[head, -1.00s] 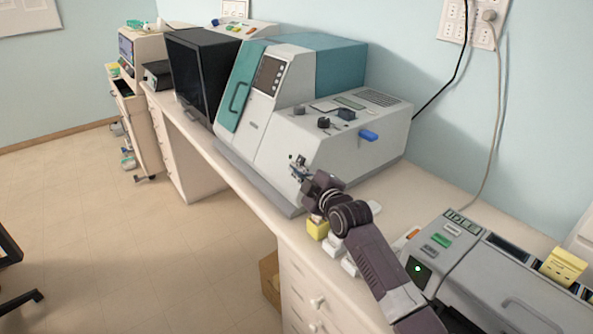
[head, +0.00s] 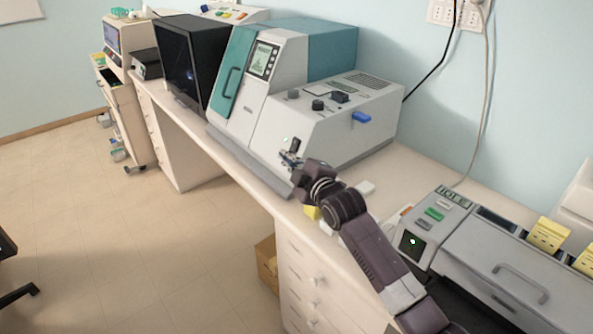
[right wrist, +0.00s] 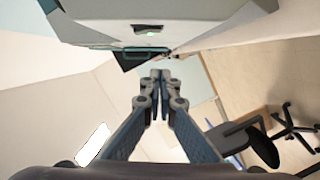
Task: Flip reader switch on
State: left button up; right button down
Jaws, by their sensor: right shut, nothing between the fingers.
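The reader is a large grey machine with teal panels (head: 320,130), standing on the bench in the head view. Its small display (head: 263,60) is lit. A dark switch (head: 295,144) sits on its front face, with a small green lamp (head: 286,140) lit beside it. The green lamp also shows in the right wrist view (right wrist: 153,31). My right gripper (head: 287,158) is shut and empty, just below the switch; I cannot tell whether it touches the face. Its closed fingers show in the right wrist view (right wrist: 160,76). My left gripper is out of view.
A black monitor (head: 185,65) stands left of the reader. A grey device with a green-lit panel (head: 412,242) and yellow racks (head: 548,235) stands at right. A yellow block (head: 312,212) and a white block (head: 366,187) are near my right arm. Drawers (head: 310,280) are below.

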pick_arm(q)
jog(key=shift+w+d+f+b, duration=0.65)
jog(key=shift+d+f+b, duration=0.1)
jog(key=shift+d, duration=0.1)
pick_arm(e)
jog(key=v, duration=0.7)
jog(key=shift+f, duration=0.2)
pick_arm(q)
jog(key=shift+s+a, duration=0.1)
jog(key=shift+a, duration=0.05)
pick_arm(e)
jog(key=shift+d, duration=0.1)
